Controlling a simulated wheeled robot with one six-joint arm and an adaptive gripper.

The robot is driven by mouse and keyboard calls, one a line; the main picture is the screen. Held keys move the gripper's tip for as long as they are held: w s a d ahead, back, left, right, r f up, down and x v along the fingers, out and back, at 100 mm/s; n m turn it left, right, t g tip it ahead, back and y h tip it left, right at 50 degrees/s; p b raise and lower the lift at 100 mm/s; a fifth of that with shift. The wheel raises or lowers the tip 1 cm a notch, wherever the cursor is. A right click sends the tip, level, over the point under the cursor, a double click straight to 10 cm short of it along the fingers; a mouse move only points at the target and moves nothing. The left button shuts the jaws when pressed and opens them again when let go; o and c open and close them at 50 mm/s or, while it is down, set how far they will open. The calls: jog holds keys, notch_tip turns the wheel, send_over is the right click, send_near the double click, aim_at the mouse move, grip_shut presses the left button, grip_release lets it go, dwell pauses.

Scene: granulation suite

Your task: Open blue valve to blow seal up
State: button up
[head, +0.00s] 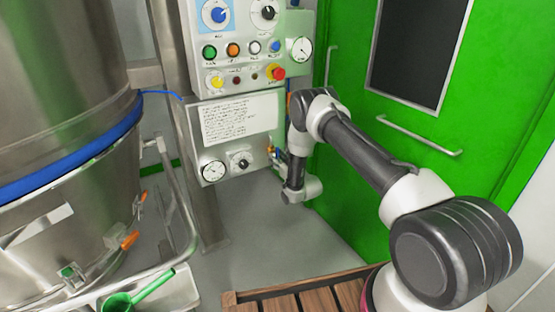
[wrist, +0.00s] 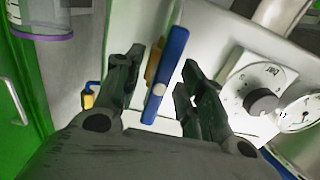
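The blue valve handle (wrist: 168,68) is a long flat blue lever in the wrist view, with a yellow body partly showing behind it. It stands tilted between the two dark fingers of my gripper (wrist: 162,64). The gripper is open, with a visible gap between the lever and the fingers on both sides. In the head view, my arm reaches to the right side of the control panel, where small blue and yellow valve parts show. The gripper fingers are too small and hidden to make out there.
The control panel (head: 238,122) carries buttons, gauges and knobs; a bar knob (wrist: 262,100) and a gauge (wrist: 300,115) are right of the fingers. Another blue-and-yellow fitting (wrist: 88,98) is at left. A green door (head: 350,190) stands behind my arm. A steel vessel (head: 60,110) stands at left.

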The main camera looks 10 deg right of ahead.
jog(key=v, duration=1.2)
